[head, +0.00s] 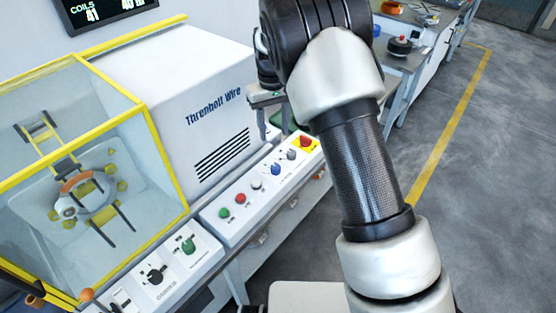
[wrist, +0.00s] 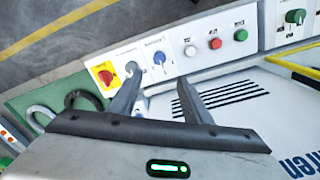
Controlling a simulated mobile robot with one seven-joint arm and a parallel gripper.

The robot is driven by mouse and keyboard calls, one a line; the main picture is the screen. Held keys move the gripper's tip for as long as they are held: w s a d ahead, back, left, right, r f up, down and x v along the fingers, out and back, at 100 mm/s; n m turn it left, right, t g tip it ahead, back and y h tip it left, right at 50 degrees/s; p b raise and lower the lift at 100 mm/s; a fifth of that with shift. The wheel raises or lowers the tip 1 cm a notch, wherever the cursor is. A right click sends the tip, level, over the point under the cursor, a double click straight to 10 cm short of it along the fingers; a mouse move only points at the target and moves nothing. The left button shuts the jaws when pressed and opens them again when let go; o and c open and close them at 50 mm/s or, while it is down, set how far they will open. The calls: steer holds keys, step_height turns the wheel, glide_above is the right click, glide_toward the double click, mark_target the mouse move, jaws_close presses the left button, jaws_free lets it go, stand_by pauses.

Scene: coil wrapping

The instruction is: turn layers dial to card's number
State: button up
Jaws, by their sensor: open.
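The front control panel (head: 262,190) carries a blue knob (head: 275,169) and a grey knob (head: 291,154). In the wrist view the blue knob (wrist: 159,58) lies just beyond the gap between my fingertips, and the grey knob (wrist: 132,68) lies near the left fingertip. My gripper (wrist: 159,80) is open and empty, with no visible contact. A second panel has a green dial (head: 187,245) and a black dial (head: 156,274). The labels are too small to read, so I cannot tell which is the layers dial. I cannot make out any number card.
A red stop button (wrist: 106,76) on yellow sits beside the grey knob. White, red (wrist: 215,43) and green (wrist: 240,35) buttons sit on the other side. The white machine housing (head: 185,90) and yellow-framed enclosure (head: 90,190) rise behind. A green tray (wrist: 60,104) holds curved pieces.

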mark_target(276, 167)
steer(key=f, duration=1.5)
steer(key=shift+w+d+f+p, duration=0.1)
steer(key=shift+d+f+p, duration=0.1)
steer(key=shift+p, duration=0.2)
steer(key=shift+r, duration=0.1)
steer(key=shift+c, duration=0.3)
steer(key=c, duration=1)
